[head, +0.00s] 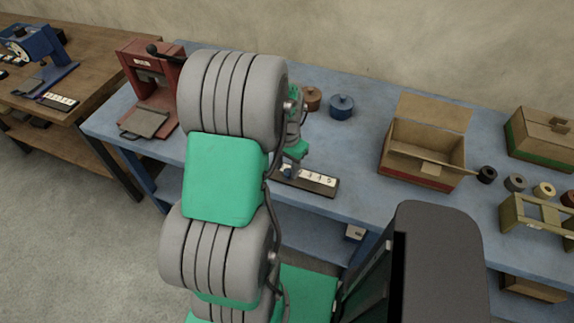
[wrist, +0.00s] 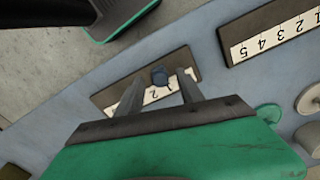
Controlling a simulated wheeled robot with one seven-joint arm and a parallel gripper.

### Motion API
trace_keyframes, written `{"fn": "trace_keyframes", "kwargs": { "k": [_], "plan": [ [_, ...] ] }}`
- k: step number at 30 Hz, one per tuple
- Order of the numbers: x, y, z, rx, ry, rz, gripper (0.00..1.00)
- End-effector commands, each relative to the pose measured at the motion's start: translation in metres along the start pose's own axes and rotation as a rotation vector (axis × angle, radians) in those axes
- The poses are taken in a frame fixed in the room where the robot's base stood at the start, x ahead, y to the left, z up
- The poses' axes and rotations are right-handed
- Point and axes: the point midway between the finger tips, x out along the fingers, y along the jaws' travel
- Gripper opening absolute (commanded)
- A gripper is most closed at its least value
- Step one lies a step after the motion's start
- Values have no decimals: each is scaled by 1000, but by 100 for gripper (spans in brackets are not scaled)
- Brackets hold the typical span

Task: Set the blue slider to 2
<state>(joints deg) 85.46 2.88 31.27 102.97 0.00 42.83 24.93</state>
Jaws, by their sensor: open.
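The blue slider knob (wrist: 159,76) stands on a dark track with a white number strip (wrist: 156,94). In the wrist view a 2 shows on the strip close to the knob; the fingers cover other numbers, and I cannot tell exactly which mark the knob is at. My gripper (wrist: 159,78) is open, with one finger on each side of the knob and gaps showing between. In the head view my gripper (head: 290,170) is low over the blue bench at a number strip (head: 315,181), and it partly hides the knob.
A second numbered strip (wrist: 270,36) lies nearby in the wrist view. On the bench stand a red press (head: 152,90), a blue round part (head: 342,106), an open cardboard box (head: 424,150) and several small rolls (head: 515,184). My arm hides part of the bench.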

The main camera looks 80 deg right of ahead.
Motion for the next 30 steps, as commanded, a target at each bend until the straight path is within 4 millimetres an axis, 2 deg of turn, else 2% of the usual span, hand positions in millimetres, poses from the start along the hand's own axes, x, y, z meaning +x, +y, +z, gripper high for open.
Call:
{"fn": "trace_keyframes", "kwargs": {
  "k": [6,22,30],
  "plan": [
    [0,0,0,-1,0,0,43],
    [0,0,0,-1,-1,0,0],
    [0,0,0,-1,-1,0,0]
  ]
}}
